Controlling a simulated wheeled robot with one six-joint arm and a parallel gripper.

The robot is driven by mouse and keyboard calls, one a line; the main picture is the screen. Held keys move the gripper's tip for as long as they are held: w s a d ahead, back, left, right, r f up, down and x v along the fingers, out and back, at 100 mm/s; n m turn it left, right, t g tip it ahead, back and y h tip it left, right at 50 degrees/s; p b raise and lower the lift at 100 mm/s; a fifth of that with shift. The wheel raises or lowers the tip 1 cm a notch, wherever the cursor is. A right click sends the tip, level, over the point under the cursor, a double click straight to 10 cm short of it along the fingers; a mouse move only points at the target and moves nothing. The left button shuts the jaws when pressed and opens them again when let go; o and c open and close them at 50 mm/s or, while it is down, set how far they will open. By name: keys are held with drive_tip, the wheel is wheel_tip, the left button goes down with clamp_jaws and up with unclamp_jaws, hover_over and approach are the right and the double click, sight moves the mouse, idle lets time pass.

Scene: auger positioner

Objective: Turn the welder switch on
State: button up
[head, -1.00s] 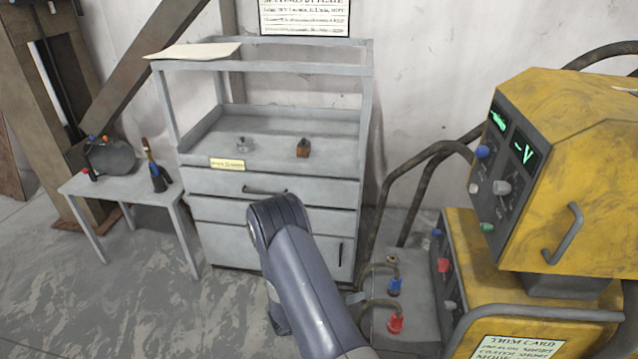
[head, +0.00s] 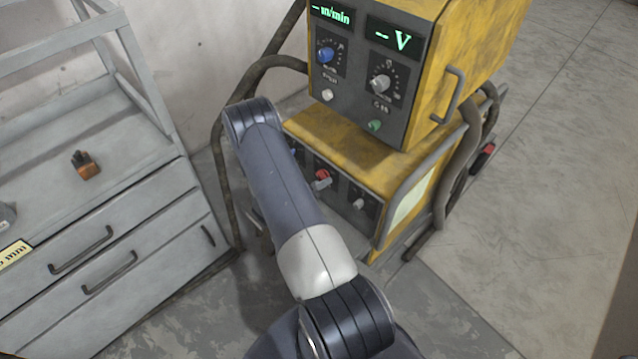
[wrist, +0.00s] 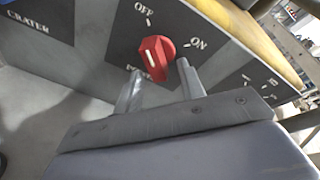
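The welder (head: 345,140) is a yellow machine with a dark front panel and stands in the middle of the head view. Its switch is a red knob (head: 322,179) on the lower unit's front, beside my arm. In the wrist view the red switch (wrist: 160,50) has a white line that points up toward the OFF mark; the ON mark is to its right. My gripper (wrist: 158,78) is open, one finger at the lower left of the knob and the other at its lower right. I cannot tell whether they touch it. In the head view my gripper is hidden behind my arm.
The upper unit (head: 375,85) has lit green displays and blue, grey and green knobs. A grey drawer cabinet (head: 110,225) holding a small orange-brown block (head: 86,165) stands at left. Thick dark hoses (head: 222,180) loop beside the welder. The floor at right (head: 540,190) is clear.

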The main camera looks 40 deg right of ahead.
drive_tip(key=shift+c, duration=0.4)
clamp_jaws()
drive_tip(key=shift+f+b, duration=0.15)
drive_tip(key=shift+b, duration=0.35)
drive_tip(key=m+t+b, duration=0.1)
drive_tip(key=m+b, duration=0.4)
drive_tip(key=b, duration=0.5)
drive_tip(key=w+m+t+h+b, duration=0.1)
drive_tip(key=m+b, duration=0.3)
drive_tip(key=b, duration=0.6)
drive_tip(key=m+t+h+b, duration=0.1)
drive_tip(key=m+t+b, duration=0.2)
drive_tip(key=b, duration=0.7)
drive_tip(key=shift+w+f+m, duration=0.15)
drive_tip(key=shift+m, duration=0.5)
drive_tip(key=shift+w+f+m, duration=0.1)
drive_tip(key=shift+w+m, duration=0.05)
drive_tip(key=shift+m, duration=0.5)
drive_tip(key=shift+r, duration=0.1)
drive_tip(key=shift+o, duration=0.4)
unclamp_jaws()
